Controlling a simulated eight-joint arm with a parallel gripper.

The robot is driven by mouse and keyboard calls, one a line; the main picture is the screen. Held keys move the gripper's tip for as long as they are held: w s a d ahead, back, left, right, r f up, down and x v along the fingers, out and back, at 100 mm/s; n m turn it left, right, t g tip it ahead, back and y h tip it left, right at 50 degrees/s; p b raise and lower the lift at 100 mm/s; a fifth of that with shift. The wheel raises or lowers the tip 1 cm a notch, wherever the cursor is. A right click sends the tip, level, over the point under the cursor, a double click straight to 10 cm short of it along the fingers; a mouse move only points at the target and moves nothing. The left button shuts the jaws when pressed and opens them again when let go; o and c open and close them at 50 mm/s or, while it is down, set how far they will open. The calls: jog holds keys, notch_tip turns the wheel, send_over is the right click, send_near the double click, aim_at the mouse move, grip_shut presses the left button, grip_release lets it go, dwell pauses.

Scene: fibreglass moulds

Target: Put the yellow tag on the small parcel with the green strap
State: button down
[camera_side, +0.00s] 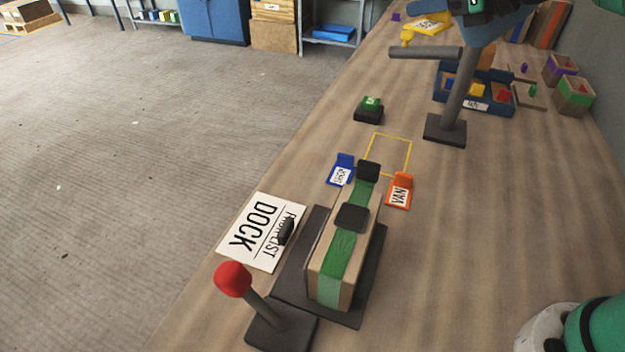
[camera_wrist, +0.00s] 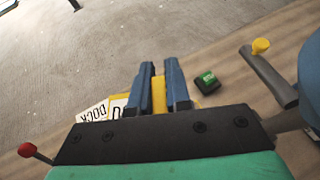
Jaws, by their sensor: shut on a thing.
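My gripper (camera_side: 452,22) is high at the top of the side view, with blue fingers shut on the yellow tag (camera_side: 428,23). In the wrist view the tag's yellow grip part (camera_wrist: 158,95) is between the fingers (camera_wrist: 160,88), and its lettered face is partly hidden. A small box parcel with a green strap (camera_side: 575,94) stands at the far right of the side view, well apart from the tag. A longer parcel with a green strap (camera_side: 332,270) lies on a dark plate (camera_side: 372,285) in the foreground.
A grey post with a crossbar (camera_side: 425,53) stands close below my gripper. A blue tray (camera_side: 440,101) and a purple-strapped parcel (camera_side: 560,68) are at the right. Blue (camera_side: 341,170) and orange (camera_side: 399,190) tags flank the long parcel. A red-knobbed post (camera_side: 233,279) stands in front.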

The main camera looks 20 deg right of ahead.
jog(key=shift+s+r+m+t+h, duration=0.15)
jog(key=shift+s+r+m+h, duration=0.1)
jog(key=shift+s, duration=0.3)
jog(key=shift+s+r+m+t+h, duration=0.15)
jog(key=shift+s+r+m+h, duration=0.1)
jog(key=shift+s, duration=0.25)
jog(key=a+n+g+y, duration=0.2)
jog(key=a+n+y, duration=0.2)
jog(key=a, duration=0.3)
jog(key=r+n+g+y, duration=0.2)
jog(key=n+g+y, duration=0.2)
jog(key=n+g, duration=1.15)
send_over(315, 250)
jog(key=shift+m, duration=0.35)
notch_tip(315, 250, down, 19)
jog(key=shift+f, duration=0.1)
jog(key=shift+f, duration=0.1)
jog(key=shift+f, duration=0.5)
jog(key=c, duration=0.8)
grip_release()
jog(key=shift+c, duration=0.2)
